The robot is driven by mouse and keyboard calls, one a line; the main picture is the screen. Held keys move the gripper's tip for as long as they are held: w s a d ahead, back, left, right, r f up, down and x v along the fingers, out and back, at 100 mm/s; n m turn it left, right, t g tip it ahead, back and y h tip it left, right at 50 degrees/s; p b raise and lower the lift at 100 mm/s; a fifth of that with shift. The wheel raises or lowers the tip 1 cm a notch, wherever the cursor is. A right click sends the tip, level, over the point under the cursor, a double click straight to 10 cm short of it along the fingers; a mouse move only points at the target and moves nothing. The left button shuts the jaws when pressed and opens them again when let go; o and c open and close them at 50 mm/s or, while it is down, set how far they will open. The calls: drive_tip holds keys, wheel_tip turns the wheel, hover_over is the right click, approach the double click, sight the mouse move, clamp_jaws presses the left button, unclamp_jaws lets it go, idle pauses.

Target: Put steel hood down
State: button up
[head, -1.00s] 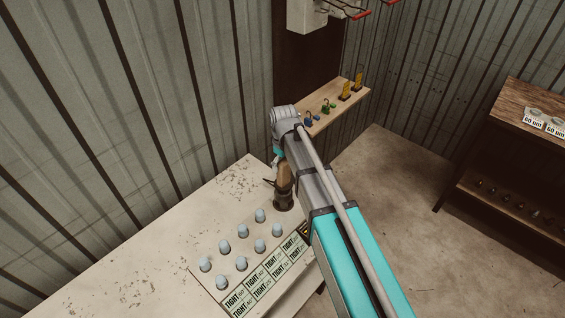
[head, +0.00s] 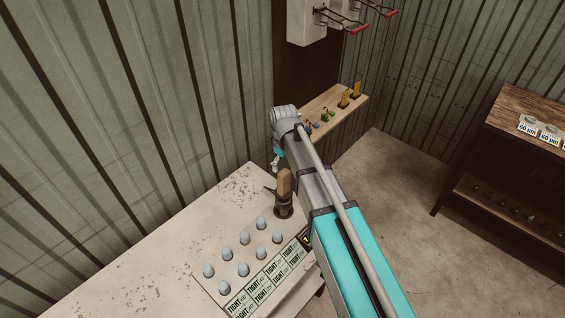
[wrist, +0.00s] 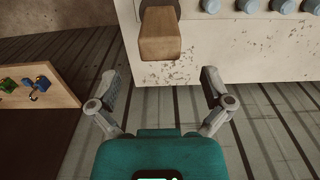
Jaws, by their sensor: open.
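I cannot clearly pick out a thing that is surely the steel hood. A tool with a wooden handle (head: 285,182) and a dark metal base (head: 283,207) stands upright at the far end of the table. In the wrist view the wooden handle (wrist: 160,36) is at top centre, beyond the fingertips. My gripper (wrist: 160,78) is open, its two fingers spread wide with nothing between them. In the head view my gripper (head: 276,161) is largely hidden behind my arm, just beyond the handle and apart from it.
The worn white table (head: 150,262) carries several pale blue knobs (head: 243,269) beside TIGHT labels (head: 262,282). A wooden shelf (head: 345,110) with small coloured parts is behind my arm. White boxes with red-tipped levers (head: 358,30) hang above. A wooden rack (head: 510,150) stands right, across open floor.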

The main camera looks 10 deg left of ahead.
wheel_tip(320, 180, up, 7)
drive_tip(key=p, duration=0.6)
drive_tip(key=shift+r+p, duration=0.1)
drive_tip(key=shift+p, duration=0.2)
idle(0.7)
drive_tip(key=s+d+m, duration=0.4)
drive_tip(key=d, duration=0.6)
drive_tip(key=s+d+m, duration=0.4)
drive_tip(key=d, duration=0.7)
drive_tip(key=s+d+m, duration=0.4)
drive_tip(key=d, duration=0.6)
drive_tip(key=shift+d, duration=0.2)
wheel_tip(320, 180, down, 14)
drive_tip(key=b, duration=1.4)
